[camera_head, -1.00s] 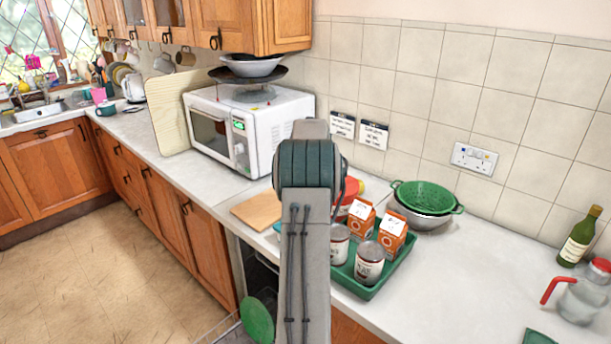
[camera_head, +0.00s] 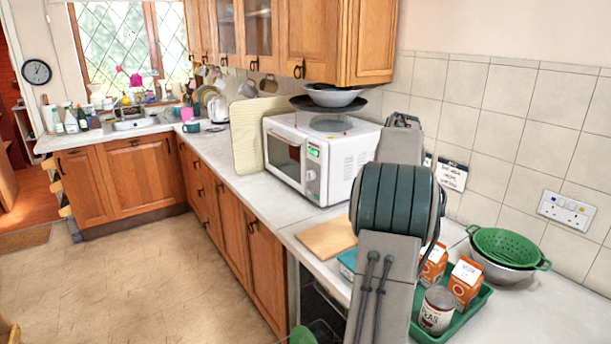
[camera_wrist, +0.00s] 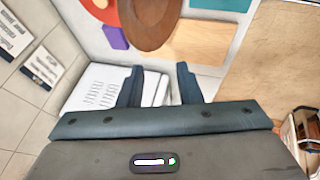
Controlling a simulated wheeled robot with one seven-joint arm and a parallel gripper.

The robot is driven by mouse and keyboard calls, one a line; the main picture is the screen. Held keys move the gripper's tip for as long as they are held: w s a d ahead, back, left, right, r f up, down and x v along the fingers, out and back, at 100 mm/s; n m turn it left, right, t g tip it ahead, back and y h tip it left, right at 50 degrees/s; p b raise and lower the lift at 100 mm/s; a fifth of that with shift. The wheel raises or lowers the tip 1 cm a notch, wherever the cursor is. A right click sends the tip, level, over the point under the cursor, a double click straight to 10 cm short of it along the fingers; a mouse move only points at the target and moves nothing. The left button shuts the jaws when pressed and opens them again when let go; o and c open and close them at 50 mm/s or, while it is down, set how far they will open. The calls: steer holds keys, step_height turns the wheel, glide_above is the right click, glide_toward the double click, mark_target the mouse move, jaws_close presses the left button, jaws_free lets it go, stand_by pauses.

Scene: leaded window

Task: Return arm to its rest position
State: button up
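My arm (camera_head: 395,205) rises at the right of the head view, with its elbow in front of the microwave's right side. The arm hides my gripper in that view. In the wrist view my gripper (camera_wrist: 159,84) shows two dark fingers apart, with a clear gap between them. I see nothing held in it. A white surface with vent slots (camera_wrist: 98,88) lies behind the fingers.
A white microwave (camera_head: 318,155) stands on the counter, with bowls on top. A green tray (camera_head: 476,312) of cartons and a tin lies right of my arm, near a green colander (camera_head: 508,245). A wooden board (camera_head: 326,238) lies left. Floor (camera_head: 150,270) is open at left.

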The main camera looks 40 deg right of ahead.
steer(key=shift+a, duration=0.1)
steer(key=a+r+y, duration=0.2)
steer(key=a, duration=2.8)
steer(key=s+a+f, duration=0.4)
steer(key=s+a, duration=0.5)
steer(key=a, duration=0.1)
steer(key=s+a+f+g+y, duration=0.1)
steer(key=s+a+f, duration=0.4)
steer(key=s+a, duration=0.5)
steer(key=shift+s+a+f+m, duration=0.2)
steer(key=shift+s+f+m, duration=0.1)
steer(key=shift+d, duration=0.1)
